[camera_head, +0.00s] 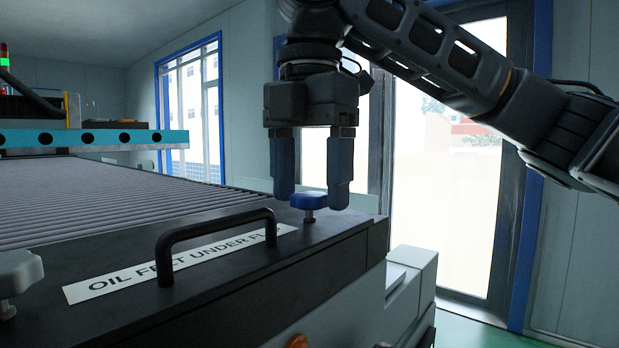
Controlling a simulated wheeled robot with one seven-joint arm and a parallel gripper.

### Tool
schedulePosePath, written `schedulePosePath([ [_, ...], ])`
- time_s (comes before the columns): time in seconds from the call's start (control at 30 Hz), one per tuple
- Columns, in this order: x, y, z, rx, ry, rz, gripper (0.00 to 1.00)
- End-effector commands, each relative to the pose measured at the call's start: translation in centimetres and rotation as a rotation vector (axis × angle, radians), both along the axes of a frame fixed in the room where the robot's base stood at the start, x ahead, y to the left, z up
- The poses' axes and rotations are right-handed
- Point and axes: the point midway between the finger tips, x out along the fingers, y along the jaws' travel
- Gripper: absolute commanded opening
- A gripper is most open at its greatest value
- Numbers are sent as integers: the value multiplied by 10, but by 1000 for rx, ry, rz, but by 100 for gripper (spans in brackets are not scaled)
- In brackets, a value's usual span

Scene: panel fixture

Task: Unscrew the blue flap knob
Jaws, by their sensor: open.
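The blue flap knob (308,201) stands upright on a short metal stem at the right end of the black flap (225,285). My gripper (311,203) points straight down over it with its two fingers apart. In the picture the knob shows between the fingertips, and the right fingertip overlaps its right edge. I cannot tell whether either finger touches it. A white label with black lettering (130,280) lies on the flap, partly hidden by a black handle (215,240).
A pale grey knob (18,272) stands at the flap's left end. The ribbed machine bed (110,200) stretches behind the flap. A teal beam (80,139) crosses it at the back left. Open floor (480,325) lies at the lower right.

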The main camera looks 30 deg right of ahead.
Motion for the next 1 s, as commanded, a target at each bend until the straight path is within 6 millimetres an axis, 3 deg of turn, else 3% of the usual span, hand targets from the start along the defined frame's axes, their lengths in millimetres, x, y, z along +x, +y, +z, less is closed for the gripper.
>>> schedulePosePath([
  [0.17, 1, 0, 15, -2, -3, -2, 69],
  [0.53, 1, 0, 69, -1, -3, -2, 69],
  [1.0, 0, 0, 78, 0, -1, 0, 69],
])
